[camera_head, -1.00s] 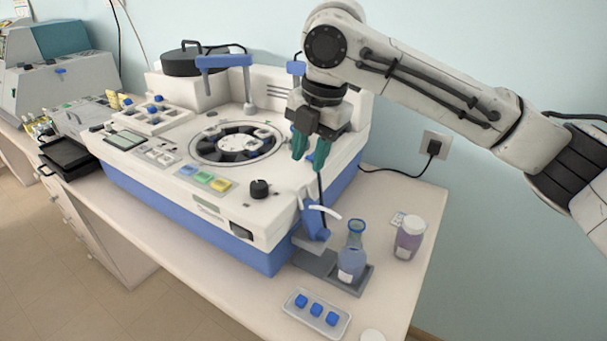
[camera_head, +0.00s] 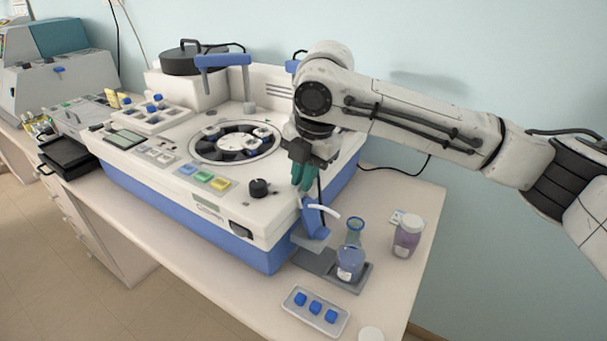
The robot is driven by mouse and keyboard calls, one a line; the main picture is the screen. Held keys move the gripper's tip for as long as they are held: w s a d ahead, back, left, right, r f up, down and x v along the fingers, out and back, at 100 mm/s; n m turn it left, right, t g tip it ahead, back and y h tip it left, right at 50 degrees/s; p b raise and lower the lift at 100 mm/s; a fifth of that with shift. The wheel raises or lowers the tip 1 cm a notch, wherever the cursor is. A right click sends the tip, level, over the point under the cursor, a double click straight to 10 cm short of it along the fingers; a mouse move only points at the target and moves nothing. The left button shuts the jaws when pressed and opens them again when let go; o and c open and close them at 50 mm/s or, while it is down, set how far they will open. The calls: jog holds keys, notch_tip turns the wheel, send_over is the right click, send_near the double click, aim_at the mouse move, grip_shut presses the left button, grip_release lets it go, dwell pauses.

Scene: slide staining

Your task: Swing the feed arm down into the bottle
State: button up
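The feed arm (camera_head: 314,219) is a blue, upright piece with a curved white tube, at the machine's right front corner. Its tube end points up and right, above and apart from the bottle. The bottle (camera_head: 350,264) is a clear flask with a blue rim and purplish liquid, standing on a grey tray (camera_head: 325,268). My gripper (camera_head: 304,188) has green fingers pointing down, just above the top of the feed arm. The fingers look closed together with nothing visible between them. Whether they touch the feed arm I cannot tell.
The white and blue staining machine (camera_head: 190,215) fills the table left of the gripper. A purple-filled jar (camera_head: 407,238) stands right of the bottle. A small tray (camera_head: 290,305) with blue cubes lies in front. The table's right edge is clear.

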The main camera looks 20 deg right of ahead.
grip_shut()
jog(key=shift+r, duration=0.1)
dwell(0.8)
